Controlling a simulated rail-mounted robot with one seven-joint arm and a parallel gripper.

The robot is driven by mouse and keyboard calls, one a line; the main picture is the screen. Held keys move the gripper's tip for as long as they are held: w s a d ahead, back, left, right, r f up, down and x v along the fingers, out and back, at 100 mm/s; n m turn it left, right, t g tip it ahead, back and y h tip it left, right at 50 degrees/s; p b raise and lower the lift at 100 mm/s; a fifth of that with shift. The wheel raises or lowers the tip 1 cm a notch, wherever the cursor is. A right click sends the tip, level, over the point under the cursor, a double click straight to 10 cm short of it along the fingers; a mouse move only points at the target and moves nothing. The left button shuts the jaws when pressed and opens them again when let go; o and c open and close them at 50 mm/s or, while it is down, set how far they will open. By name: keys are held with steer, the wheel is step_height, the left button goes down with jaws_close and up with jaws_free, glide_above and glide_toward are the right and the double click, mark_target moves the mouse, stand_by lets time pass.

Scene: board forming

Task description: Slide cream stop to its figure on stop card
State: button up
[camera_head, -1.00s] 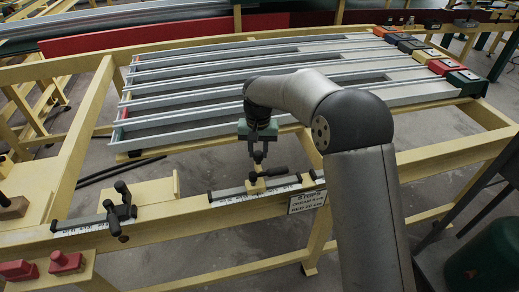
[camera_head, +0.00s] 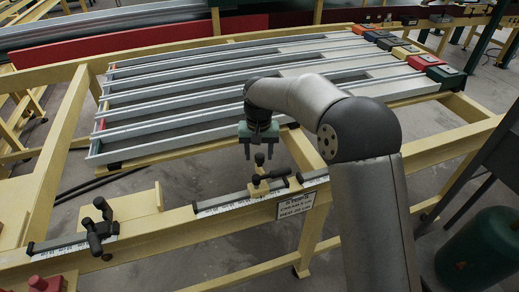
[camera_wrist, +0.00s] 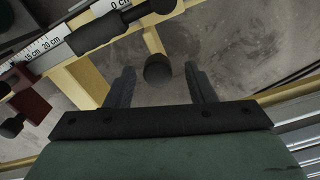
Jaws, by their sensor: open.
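The cream stop (camera_head: 260,188) sits on the middle scale rail, with an upright black knob on top and a black side handle. My gripper (camera_head: 258,149) is open over the stop, fingers apart around or just above its knob; I cannot tell which. In the wrist view the round knob end (camera_wrist: 158,68) appears between the two fingers, apart from both. The stop card (camera_head: 295,203) hangs on the beam just right of the stop. Its figures are too small to read. The scale mark at the stop is not readable either.
A second stop (camera_head: 100,228) with black handles sits on the left rail. A dark red block (camera_wrist: 28,98) lies at the wrist view's left. The slatted metal rack (camera_head: 230,98) stands behind my gripper. A red block (camera_head: 45,283) is at lower left.

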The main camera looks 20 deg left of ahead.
step_height(320, 180, up, 17)
steer(key=b, duration=0.1)
steer(key=shift+r, duration=0.2)
steer(key=shift+c, duration=0.2)
steer(key=shift+w+d+f+b, duration=0.1)
steer(key=shift+d+f+b, duration=0.05)
steer(key=shift+f+b, duration=0.15)
steer(key=c, duration=0.5)
steer(key=d+f+m, duration=0.1)
steer(key=w+d+f+m+g+b, duration=0.1)
steer(key=f+m, duration=0.1)
steer(key=w+d+f+m+b, duration=0.1)
steer(key=f, duration=0.1)
steer(key=shift+d+f+m+y, duration=0.2)
steer(key=shift+d+m+y, duration=0.1)
steer(key=shift+m+y, duration=0.1)
jaws_close()
steer(key=w+d+f+m+g+y+b, duration=0.2)
steer(key=w+d+f+m+y, duration=0.1)
steer(key=d+f+m, duration=0.45)
steer(key=s+a+f+m+p, duration=0.1)
steer(key=s+a+f+m, duration=0.1)
steer(key=s+a+f, duration=0.3)
steer(key=shift+w+a+p+x, duration=0.3)
steer(key=shift+w+p+x, duration=0.15)
steer(key=shift+x, duration=1.85)
